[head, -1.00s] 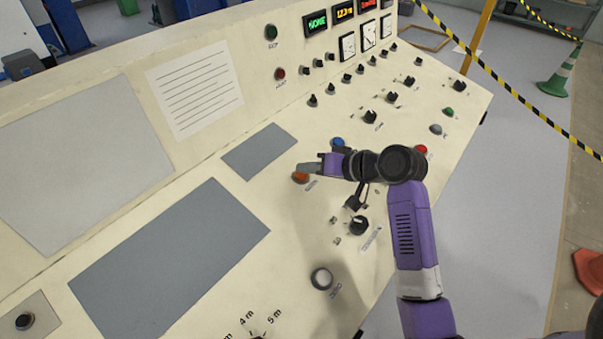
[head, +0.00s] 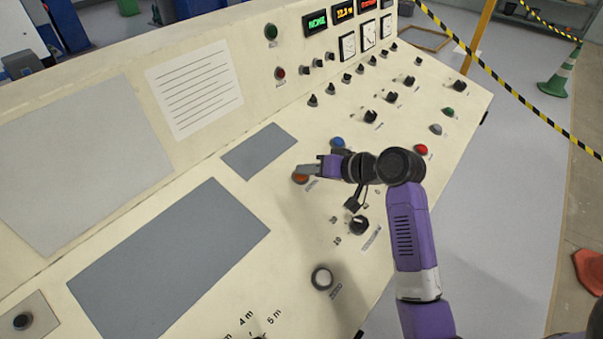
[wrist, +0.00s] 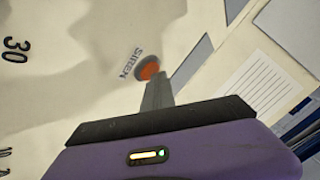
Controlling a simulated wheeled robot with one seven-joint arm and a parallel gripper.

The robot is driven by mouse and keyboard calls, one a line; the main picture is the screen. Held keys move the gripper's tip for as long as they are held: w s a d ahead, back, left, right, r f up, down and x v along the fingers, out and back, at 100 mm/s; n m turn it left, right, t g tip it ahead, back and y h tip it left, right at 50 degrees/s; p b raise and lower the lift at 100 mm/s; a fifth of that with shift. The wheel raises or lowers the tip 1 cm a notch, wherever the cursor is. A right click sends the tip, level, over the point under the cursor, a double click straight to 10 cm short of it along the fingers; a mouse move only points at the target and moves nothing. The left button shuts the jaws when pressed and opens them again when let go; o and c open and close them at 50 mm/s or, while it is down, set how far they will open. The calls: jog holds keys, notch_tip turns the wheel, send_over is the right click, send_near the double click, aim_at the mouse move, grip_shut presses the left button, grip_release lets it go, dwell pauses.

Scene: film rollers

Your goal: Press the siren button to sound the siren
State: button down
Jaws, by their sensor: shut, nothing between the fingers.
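The siren button (head: 300,180) is an orange round button on the cream control panel (head: 275,215). It also shows in the wrist view (wrist: 149,68), beside a printed "SIREN" label (wrist: 132,63). My gripper (head: 300,170) is shut and empty, with its grey fingers at the button. In the wrist view the fingertips (wrist: 154,80) overlap the lower edge of the button and hide part of it. I cannot tell whether they touch it or whether it is pressed in.
A blue button (head: 338,142) sits behind my gripper, and a red button (head: 421,149) lies to the right of my wrist. A black knob (head: 359,225) and a white button (head: 322,278) are nearer the front. Grey plates (head: 170,262) lie flat at left.

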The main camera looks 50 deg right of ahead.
dwell(0.3)
jog(key=shift+s+r+p, duration=0.2)
jog(key=shift+r+p, duration=0.65)
jog(key=shift+p, duration=0.15)
jog(key=r+p, duration=0.2)
jog(key=s+r+p, duration=0.1)
jog(key=r+p, duration=0.1)
jog(key=p, duration=0.1)
jog(key=shift+s+r, duration=0.1)
jog(key=shift+r, duration=0.3)
dwell(0.5)
